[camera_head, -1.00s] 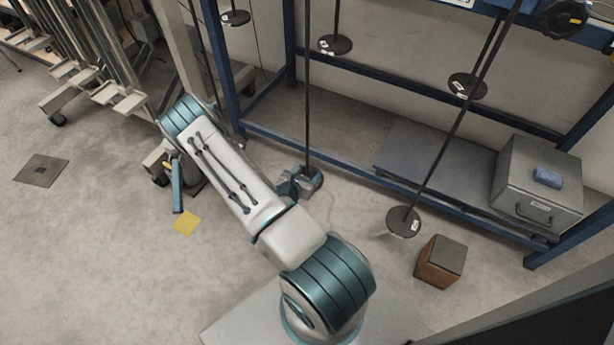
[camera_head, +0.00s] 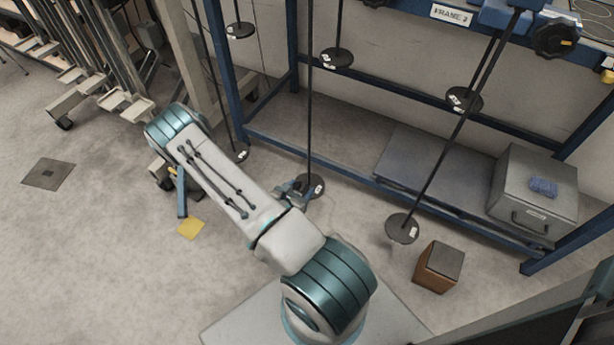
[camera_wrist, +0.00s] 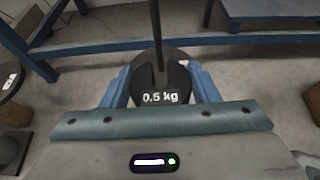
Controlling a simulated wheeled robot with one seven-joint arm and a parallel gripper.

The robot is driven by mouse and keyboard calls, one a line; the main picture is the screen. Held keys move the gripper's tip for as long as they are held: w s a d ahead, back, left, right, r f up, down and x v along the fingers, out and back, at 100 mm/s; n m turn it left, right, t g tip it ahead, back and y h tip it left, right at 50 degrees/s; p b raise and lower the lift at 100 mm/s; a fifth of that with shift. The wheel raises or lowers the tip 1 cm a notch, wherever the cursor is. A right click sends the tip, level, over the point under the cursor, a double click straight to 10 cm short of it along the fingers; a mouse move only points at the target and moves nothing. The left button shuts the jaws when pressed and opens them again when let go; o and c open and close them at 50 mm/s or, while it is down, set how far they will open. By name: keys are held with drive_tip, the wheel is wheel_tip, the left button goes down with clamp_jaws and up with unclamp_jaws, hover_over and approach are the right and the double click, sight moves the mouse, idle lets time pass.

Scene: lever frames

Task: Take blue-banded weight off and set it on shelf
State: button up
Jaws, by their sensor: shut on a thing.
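A dark slotted disc weight (camera_wrist: 148,82) marked 0.5 kg is between the blue fingers of my gripper (camera_wrist: 160,92) in the wrist view. My gripper is shut on it, one finger at each side. A thin dark rod comes down to the disc's middle; I cannot tell if the disc still rests on the hanger. No blue band shows on it. In the head view the disc (camera_head: 314,187) is at the foot of the rod, and my gripper (camera_head: 298,190) reaches it from the left. A grey low shelf (camera_head: 415,165) lies behind, at the frame's base.
Another rod with a disc (camera_head: 402,229) hangs to the right, near a brown box (camera_head: 438,267). Blue frame beams (camera_head: 350,174) cross behind the gripper. Several other discs hang higher.

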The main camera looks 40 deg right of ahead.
drive_tip(key=s+a+p, duration=0.2)
drive_tip(key=s+a, duration=0.2)
drive_tip(key=a, duration=0.6)
drive_tip(key=shift+s+a+r, duration=0.3)
drive_tip(key=shift+s+a, duration=0.05)
drive_tip(key=shift+r, duration=0.15)
drive_tip(key=s+a, duration=0.2)
drive_tip(key=a, duration=0.4)
drive_tip(key=shift+s, duration=0.3)
idle(0.5)
